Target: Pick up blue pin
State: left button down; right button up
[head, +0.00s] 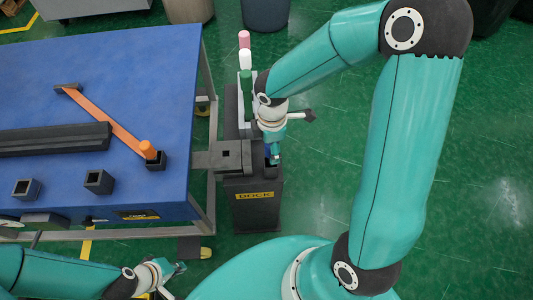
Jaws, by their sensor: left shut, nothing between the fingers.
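The dark dock stand (254,188) stands to the right of the blue table, with a row of pins in it. A small patch of blue (267,153), apparently the blue pin, shows at the near end of the row; most of it is hidden. My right gripper (273,158) points down at that patch, very close to it. I cannot tell whether its fingers touch or hold the pin. My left gripper (179,268) is shut and empty at the bottom left, below the table's front edge and well away from the dock.
A pink pin (244,39), a white pin (245,59) and a green pin (246,80) stand in the row behind. An orange bar (108,120), a dark beam (55,139) and small square sockets (98,182) are on the blue table (130,60). Open green floor lies right.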

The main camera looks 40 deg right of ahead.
jog(key=shift+f, duration=0.55)
jog(key=shift+r, duration=0.1)
grip_shut()
